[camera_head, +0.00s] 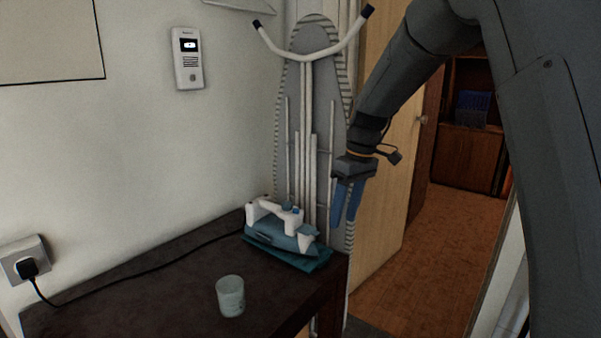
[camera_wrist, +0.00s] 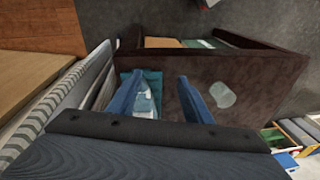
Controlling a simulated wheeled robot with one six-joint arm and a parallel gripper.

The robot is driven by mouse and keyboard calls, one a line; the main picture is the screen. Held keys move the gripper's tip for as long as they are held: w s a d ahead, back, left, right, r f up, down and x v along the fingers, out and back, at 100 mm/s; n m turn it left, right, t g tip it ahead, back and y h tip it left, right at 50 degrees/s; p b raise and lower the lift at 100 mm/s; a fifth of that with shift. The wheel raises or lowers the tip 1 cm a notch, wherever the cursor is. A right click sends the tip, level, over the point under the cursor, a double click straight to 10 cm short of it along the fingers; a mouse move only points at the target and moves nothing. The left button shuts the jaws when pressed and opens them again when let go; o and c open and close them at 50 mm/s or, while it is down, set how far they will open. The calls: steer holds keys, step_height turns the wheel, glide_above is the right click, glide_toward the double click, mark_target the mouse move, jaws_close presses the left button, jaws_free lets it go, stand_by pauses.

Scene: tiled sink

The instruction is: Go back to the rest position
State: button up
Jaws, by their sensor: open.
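My gripper (camera_head: 346,203) hangs from my arm with its blue fingers pointing down, to the right of the iron and in front of the ironing board. The fingers stand apart with nothing between them; the wrist view shows the open gripper (camera_wrist: 158,97) above the table end. A white and blue iron (camera_head: 282,228) rests on a teal cloth or mat (camera_head: 312,264) at the right end of the dark table (camera_head: 150,290). In the wrist view the iron is partly hidden by the left finger.
A pale cup (camera_head: 230,296) stands on the table, left of my gripper. A folded ironing board (camera_head: 308,110) leans at the wall behind. A plug (camera_head: 28,268) with a black cord sits at the left. A wooden door (camera_head: 390,200) stands open beside the clear floor (camera_head: 440,250).

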steer(key=s+d+f+m, duration=0.1)
steer(key=s+d+m, duration=0.1)
steer(key=s, duration=0.4)
steer(key=s+d+f+m+h+p, duration=0.1)
steer(key=s+d+m, duration=0.1)
steer(key=s, duration=0.5)
steer(key=shift+s+d+m+p, duration=0.25)
steer(key=shift+d+m+p, duration=0.05)
steer(key=shift+d, duration=0.1)
steer(key=s+d+f+m, duration=0.1)
steer(key=s, duration=0.4)
steer(key=s+d+f+m+p, duration=0.1)
steer(key=s+m, duration=0.1)
steer(key=s, duration=0.3)
steer(key=s+d+f+m+h, duration=0.1)
steer(key=s+f, duration=0.1)
steer(key=s, duration=0.4)
steer(key=shift+d+m, duration=0.25)
steer(key=shift+m, duration=0.05)
steer(key=shift+c, duration=0.2)
